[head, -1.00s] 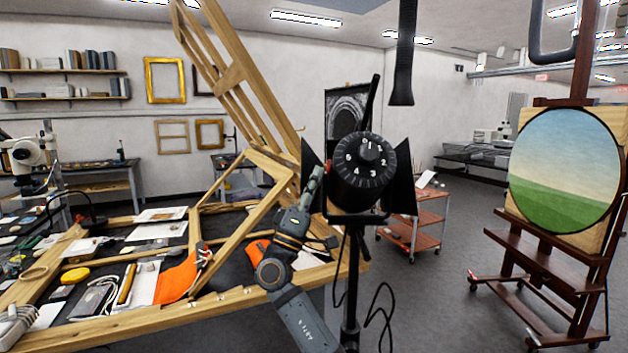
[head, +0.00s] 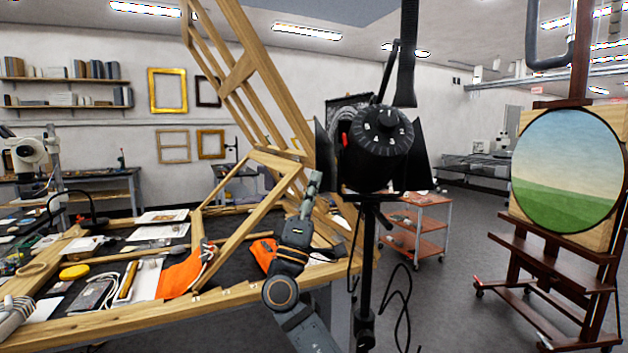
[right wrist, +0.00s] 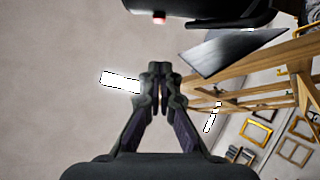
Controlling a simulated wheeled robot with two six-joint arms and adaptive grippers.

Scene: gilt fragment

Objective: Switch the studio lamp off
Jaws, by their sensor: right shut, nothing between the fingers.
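The black studio lamp (head: 370,160) stands on a thin stand right of centre in the head view. Its back carries a numbered dial (head: 387,130), and a small red switch (head: 345,139) sits on its left side. In the right wrist view the lamp's dark body (right wrist: 225,8) is at the top edge, with the red switch (right wrist: 158,18) on its underside in the picture. My right gripper (head: 314,180) is shut and empty, left of the lamp and lower than the switch in the head view. Its closed fingertips (right wrist: 158,70) are apart from the switch. My left gripper is not in view.
A wooden table (head: 110,328) with tools and a leaning wooden stretcher frame (head: 245,85) is behind and left of my right arm. A cable hangs by the lamp stand (head: 367,270). An easel with a round painting (head: 567,170) stands at right. Grey floor is open between.

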